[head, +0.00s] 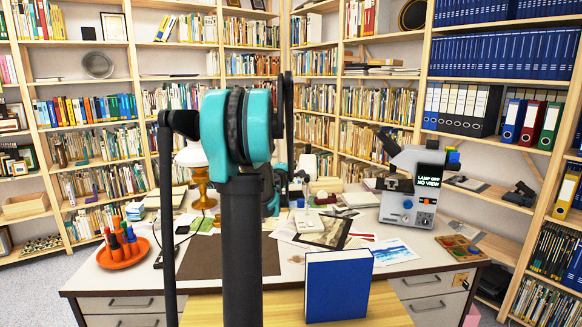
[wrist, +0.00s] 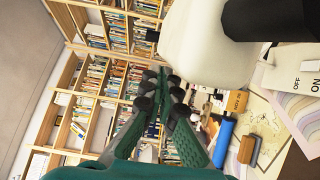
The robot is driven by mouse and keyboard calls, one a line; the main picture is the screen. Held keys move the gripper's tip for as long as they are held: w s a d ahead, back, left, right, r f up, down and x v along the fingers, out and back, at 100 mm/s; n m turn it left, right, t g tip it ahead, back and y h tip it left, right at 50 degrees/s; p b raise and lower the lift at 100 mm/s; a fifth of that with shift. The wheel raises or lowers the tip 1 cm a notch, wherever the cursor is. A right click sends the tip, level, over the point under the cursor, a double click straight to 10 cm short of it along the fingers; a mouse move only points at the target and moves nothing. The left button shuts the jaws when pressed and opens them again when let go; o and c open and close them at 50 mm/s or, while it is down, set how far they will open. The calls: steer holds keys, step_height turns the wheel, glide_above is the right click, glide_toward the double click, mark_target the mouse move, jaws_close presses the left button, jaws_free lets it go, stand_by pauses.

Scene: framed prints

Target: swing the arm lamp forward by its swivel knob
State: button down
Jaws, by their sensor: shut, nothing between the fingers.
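In the wrist view a large white rounded body (wrist: 208,48) with a black cylinder (wrist: 270,18) at its right fills the upper right, close to the camera. It may be part of the arm lamp; I cannot make out a swivel knob on it. My gripper (wrist: 160,85) has green fingers with dark joints, drawn together and empty, just left of and below the white body. I cannot tell whether they touch. In the head view my arm hides most of the gripper and the middle of the desk. The microscope (head: 408,190) has a screen reading "LAMP OFF NO VIEW".
The desk (head: 100,280) holds a brass lamp with a white shade (head: 203,180), an orange dish of bottles (head: 121,255), papers (head: 330,230) and an upright blue book (head: 338,285) at the front. Bookshelves line the walls behind. A blue roller (wrist: 222,140) lies right of the fingers.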

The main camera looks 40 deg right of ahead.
mark_target(305, 166)
steer(key=shift+s, duration=0.1)
steer(key=shift+s+d, duration=0.7)
steer(key=shift+s, duration=0.25)
steer(key=shift+s+d, duration=0.65)
steer(key=shift+s, duration=0.35)
steer(key=w+a+v, duration=0.1)
steer(key=w+v, duration=0.1)
steer(key=v, duration=0.9)
steer(key=shift+a, duration=0.35)
